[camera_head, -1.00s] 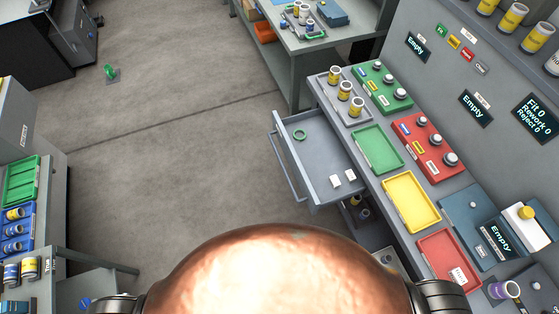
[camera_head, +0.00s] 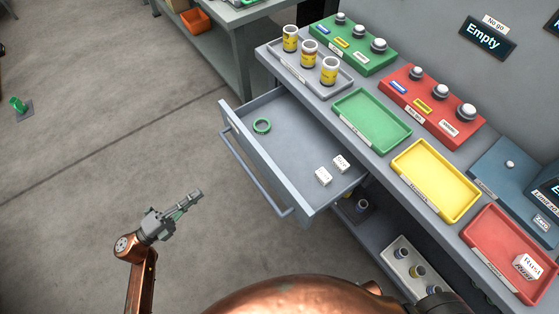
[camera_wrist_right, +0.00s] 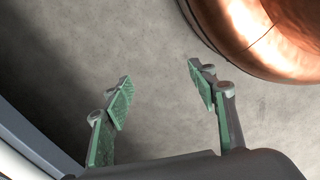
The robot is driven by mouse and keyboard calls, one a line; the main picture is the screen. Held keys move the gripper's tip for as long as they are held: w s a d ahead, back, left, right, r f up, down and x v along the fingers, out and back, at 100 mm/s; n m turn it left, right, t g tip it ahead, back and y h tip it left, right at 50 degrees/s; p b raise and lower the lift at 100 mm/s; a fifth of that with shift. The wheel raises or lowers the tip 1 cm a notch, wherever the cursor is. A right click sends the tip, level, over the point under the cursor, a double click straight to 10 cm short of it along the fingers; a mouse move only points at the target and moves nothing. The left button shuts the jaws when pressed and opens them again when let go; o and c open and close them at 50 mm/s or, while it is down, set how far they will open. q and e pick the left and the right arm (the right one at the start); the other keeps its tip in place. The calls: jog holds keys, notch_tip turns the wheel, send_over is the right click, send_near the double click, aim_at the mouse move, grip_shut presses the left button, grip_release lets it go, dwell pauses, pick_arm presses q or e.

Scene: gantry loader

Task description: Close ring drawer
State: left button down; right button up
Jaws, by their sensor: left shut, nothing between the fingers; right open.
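The ring drawer (camera_head: 290,150) is a grey drawer standing pulled out from the bench in the head view.
The bench top holds a green tray (camera_head: 372,120), a yellow tray (camera_head: 436,181), a red tray (camera_head: 512,254), and button boxes. Yellow-banded jars stand in a grey tray (camera_head: 336,87) at the bench's far end.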

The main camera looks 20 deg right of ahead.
pick_arm(q)
jog(key=w+d+r+b, duration=0.1)
jog(key=d, duration=0.6)
jog(key=w+d+r+m+b, duration=0.1)
jog(key=w+d+r+b, duration=0.1)
jog(key=d, duration=0.4)
jog(key=shift+w+d+g, duration=0.3)
jog(key=shift+d+g, duration=0.05)
jog(key=shift+g, duration=0.05)
pick_arm(e)
notch_tip(320, 180, up, 9)
jog(key=w+a, duration=0.2)
jog(key=shift+w, duration=0.15)
